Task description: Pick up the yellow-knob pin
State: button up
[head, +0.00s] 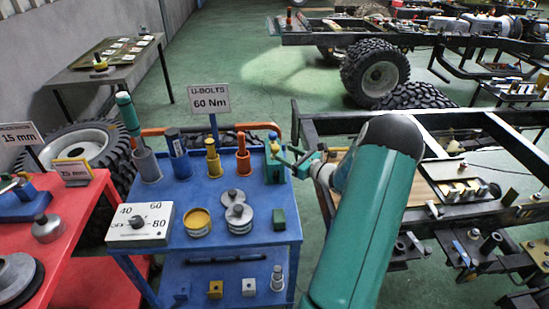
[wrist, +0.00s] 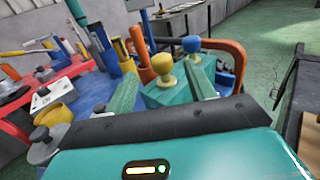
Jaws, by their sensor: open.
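The yellow-knob pin (wrist: 162,66) stands upright in a green block (wrist: 168,95) in the wrist view. A blue-knob pin (wrist: 191,48) stands in the same block, behind and to the right. My gripper (wrist: 163,72) is open, its two green fingers pointing toward the block, with the yellow knob between them in the picture. I cannot tell whether either finger touches the pin. In the head view, the green block (head: 275,172) is at the back right corner of the blue cart (head: 240,185), and my gripper (head: 295,160) is just to its right. The knobs are small there.
Upright tubes with tools, including an orange one (head: 243,160), stand left of the block. A 60 Nm sign (head: 209,99) rises behind them. A dial box (head: 140,224) and metal discs sit toward the front. A chassis frame (head: 480,125) is to the right.

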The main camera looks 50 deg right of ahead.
aim_at(275, 146)
jog(key=shift+w+a, duration=0.15)
jog(key=shift+w, duration=3)
jog(key=c, duration=1)
jog(key=shift+r, duration=0.1)
